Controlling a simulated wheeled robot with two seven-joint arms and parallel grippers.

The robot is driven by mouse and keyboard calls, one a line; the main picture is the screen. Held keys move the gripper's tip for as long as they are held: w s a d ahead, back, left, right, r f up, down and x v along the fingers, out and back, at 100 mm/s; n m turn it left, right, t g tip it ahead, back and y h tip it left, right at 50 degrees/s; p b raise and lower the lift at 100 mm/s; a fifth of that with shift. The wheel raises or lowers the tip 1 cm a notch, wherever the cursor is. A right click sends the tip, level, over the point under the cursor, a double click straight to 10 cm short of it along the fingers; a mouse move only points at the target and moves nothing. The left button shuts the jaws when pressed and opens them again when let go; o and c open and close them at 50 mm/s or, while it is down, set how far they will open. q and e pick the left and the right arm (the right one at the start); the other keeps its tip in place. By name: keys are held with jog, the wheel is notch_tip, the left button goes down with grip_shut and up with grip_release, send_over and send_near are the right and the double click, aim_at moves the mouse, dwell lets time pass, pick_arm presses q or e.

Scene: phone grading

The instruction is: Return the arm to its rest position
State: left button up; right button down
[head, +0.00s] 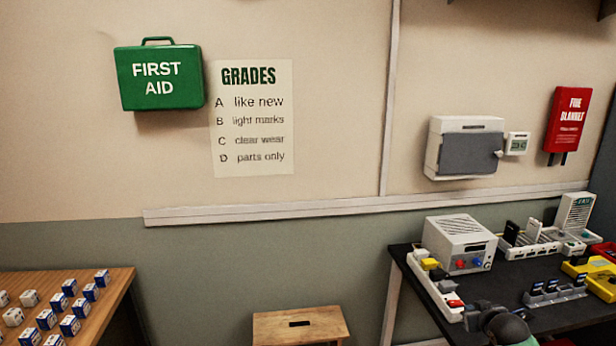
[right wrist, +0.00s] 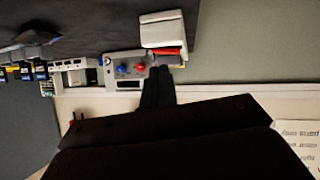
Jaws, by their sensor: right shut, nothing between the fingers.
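My right gripper (head: 476,313) shows dark at the bottom edge of the head view, over the near left part of the dark bench (head: 402,262). In the right wrist view its two black fingers (right wrist: 157,84) are together with nothing between them. They overlap the view of the white power strip (right wrist: 162,32) and the bench-supply box (right wrist: 124,68) with blue and red knobs. I cannot tell the distance between the fingers and these things. My left gripper is in neither view.
On the bench, the white supply box (head: 460,243) stands behind the strip with plugs (head: 434,284). A grey rack (head: 555,294) and yellow case (head: 590,270) are to the right. A wooden stool (head: 299,326) and a table (head: 118,282) with small boxes stand left.

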jog(key=s+a+f+n+g+y, duration=0.1)
jog(key=s+a+f+g, duration=0.1)
jog(key=s+a+f, duration=0.55)
jog(key=s+a+f+g, duration=0.2)
jog(key=s+a+f, duration=0.3)
jog(key=s+a, duration=0.45)
jog(key=s+a+g, duration=0.2)
jog(key=s+a, duration=0.4)
jog(key=s, duration=0.6)
jog(key=s+a+g, duration=0.2)
jog(key=s+a, duration=0.5)
jog(key=s, duration=0.5)
jog(key=s+a+f+g, duration=0.1)
jog(key=a+f, duration=0.1)
jog(key=f, duration=1.2)
jog(key=s+a+f+g+y, duration=0.1)
jog(key=s+a+f, duration=0.1)
jog(key=f, duration=1.3)
jog(key=shift+a+n, duration=0.3)
jog(key=shift+a, duration=0.05)
